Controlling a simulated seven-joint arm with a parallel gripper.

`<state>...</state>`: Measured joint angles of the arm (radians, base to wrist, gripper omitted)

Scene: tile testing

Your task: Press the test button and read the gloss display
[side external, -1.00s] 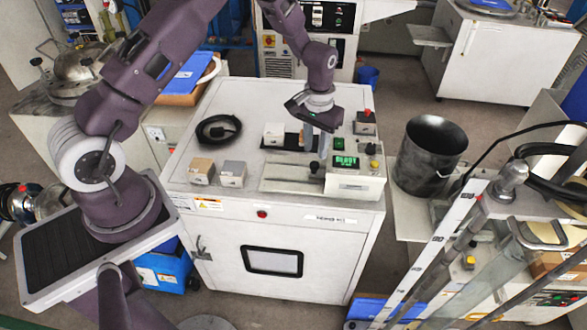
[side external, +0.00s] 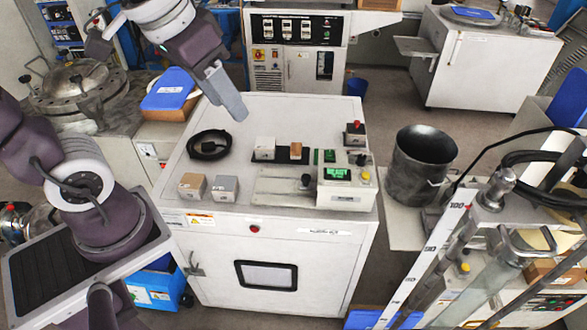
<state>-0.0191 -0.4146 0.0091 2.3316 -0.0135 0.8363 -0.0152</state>
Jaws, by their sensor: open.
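The gloss tester (side external: 345,196) is a pale box with a low bed on its left, on the white cabinet top. Its lit green display (side external: 337,174) shows two lines of text, too small to read surely. A yellow button (side external: 365,176) and a black knob (side external: 361,160) sit at its right; which control is the test button I cannot tell. A small box with a red button (side external: 354,132) stands behind. My gripper (side external: 236,110) is open and empty, above the cabinet's back left, well apart from the tester. Its fingers overlap in this view.
A tan block (side external: 191,185) and a grey block (side external: 224,187) sit at front left. A black round dish (side external: 209,144) lies left. A dark metal bucket (side external: 425,165) stands right.

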